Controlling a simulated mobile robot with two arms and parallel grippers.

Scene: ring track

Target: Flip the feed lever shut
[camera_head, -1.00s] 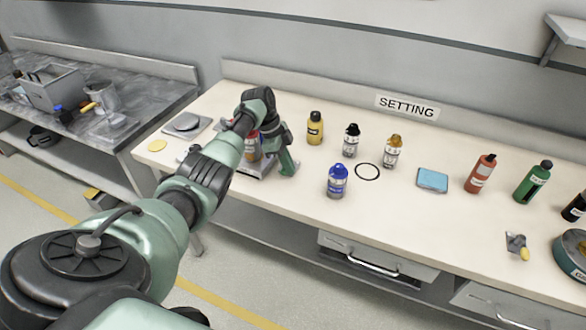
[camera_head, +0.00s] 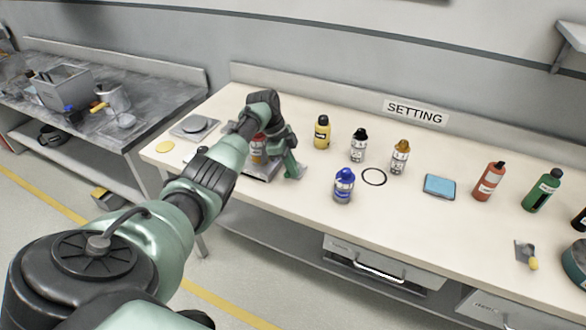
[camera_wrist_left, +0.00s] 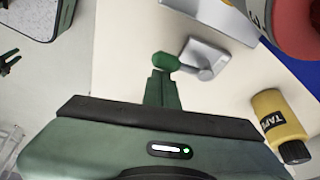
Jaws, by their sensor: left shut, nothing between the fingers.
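My left gripper (camera_head: 296,175) is low over the long bench, beside a grey metal stand that it partly hides. In the left wrist view its green fingers (camera_wrist_left: 161,75) are shut and empty. A green knob (camera_wrist_left: 165,61) lies right at the fingertips. It sits at the end of a short grey arm on a small grey block (camera_wrist_left: 205,56), which looks like the feed lever. I cannot tell whether fingers and knob touch. In the head view the lever is hidden by my left arm. My right gripper is not in view.
A yellow bottle (camera_head: 322,132), a blue bottle (camera_head: 344,186), a black-capped bottle (camera_head: 358,145) and a black ring (camera_head: 374,177) stand or lie right of the gripper. A red cylinder (camera_wrist_left: 293,22) is close in the left wrist view. The bench front is mostly clear.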

